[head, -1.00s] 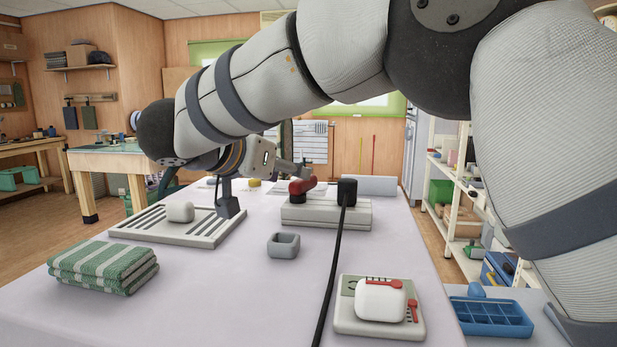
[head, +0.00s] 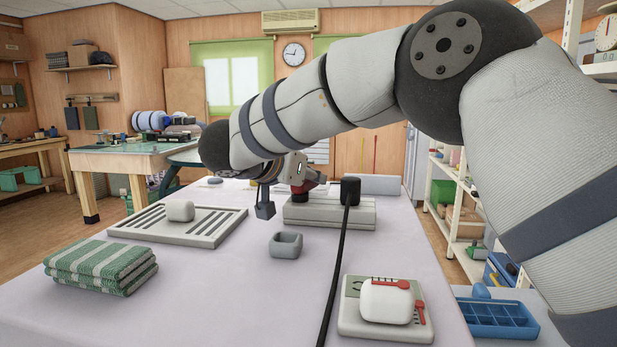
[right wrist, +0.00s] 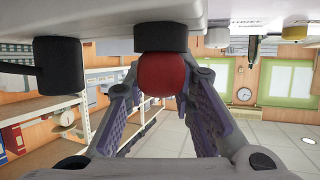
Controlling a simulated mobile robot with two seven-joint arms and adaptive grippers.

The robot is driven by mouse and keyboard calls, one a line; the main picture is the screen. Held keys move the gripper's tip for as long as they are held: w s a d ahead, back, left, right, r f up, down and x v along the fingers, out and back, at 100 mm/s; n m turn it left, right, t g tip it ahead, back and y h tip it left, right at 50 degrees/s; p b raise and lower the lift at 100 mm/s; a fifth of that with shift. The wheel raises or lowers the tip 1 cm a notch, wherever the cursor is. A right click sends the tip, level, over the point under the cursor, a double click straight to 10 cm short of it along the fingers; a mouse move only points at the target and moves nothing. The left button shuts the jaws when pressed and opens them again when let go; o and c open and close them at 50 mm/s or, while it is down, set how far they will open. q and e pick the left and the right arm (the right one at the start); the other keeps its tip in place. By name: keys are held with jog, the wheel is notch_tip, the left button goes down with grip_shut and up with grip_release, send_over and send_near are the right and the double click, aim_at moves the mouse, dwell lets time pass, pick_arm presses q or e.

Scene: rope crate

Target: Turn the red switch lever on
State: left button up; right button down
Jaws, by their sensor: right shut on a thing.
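The grey switch box (head: 340,214) stands towards the back of the white table. The red lever (head: 299,188) on it is partly hidden behind my right gripper (head: 310,178) in the head view. In the right wrist view, the rounded red end of the lever (right wrist: 162,74) sits between the two fingers of my right gripper (right wrist: 160,92), under a dark round base. The gripper is shut on the lever. How far the lever leans is hard to tell. My left gripper is not in view.
A black plug (head: 350,190) with a black cable stands on the box's right side; the cable runs to the front edge. A small grey cup (head: 286,245), slatted tray (head: 210,232), striped green towel (head: 100,265) and board (head: 360,328) with a white block lie nearer.

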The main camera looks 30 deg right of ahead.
jog(key=shift+r+n+t+y+p, duration=0.25)
jog(key=shift+n+t+y+p, duration=0.05)
jog(key=shift+t+p, duration=0.1)
jog(key=shift+w+a+r+n+t+y+p, duration=0.1)
jog(key=shift+a+n+t+y+p, duration=0.1)
jog(key=shift+n+t+y+p, duration=0.7)
jog(key=shift+w+a+f+n+t+y, duration=0.1)
jog(key=shift+w+f+n+t+y, duration=0.1)
jog(key=shift+n+y, duration=0.15)
jog(key=shift+w+f+n+t+y, duration=0.1)
jog(key=shift+n+t+y, duration=0.15)
jog(key=shift+n, duration=0.2)
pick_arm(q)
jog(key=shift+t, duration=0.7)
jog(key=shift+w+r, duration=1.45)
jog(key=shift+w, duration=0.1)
pick_arm(e)
jog(key=shift+w+a+f+n+t+y, duration=0.15)
jog(key=shift+n+t+y, duration=0.15)
jog(key=shift+n+y, duration=0.35)
jog(key=shift+a+r+n+t+y, duration=0.1)
jog(key=shift+a+n+t+y, duration=0.1)
jog(key=shift+n+t+y, duration=0.3)
jog(key=shift+w+a+f+n+t+y, duration=0.1)
jog(key=shift+a+n+t+y, duration=0.05)
jog(key=shift+n+y, duration=0.8)
jog(key=c, duration=1.4)
grip_release()
jog(key=shift+a, duration=0.1)
jog(key=shift+o, duration=0.2)
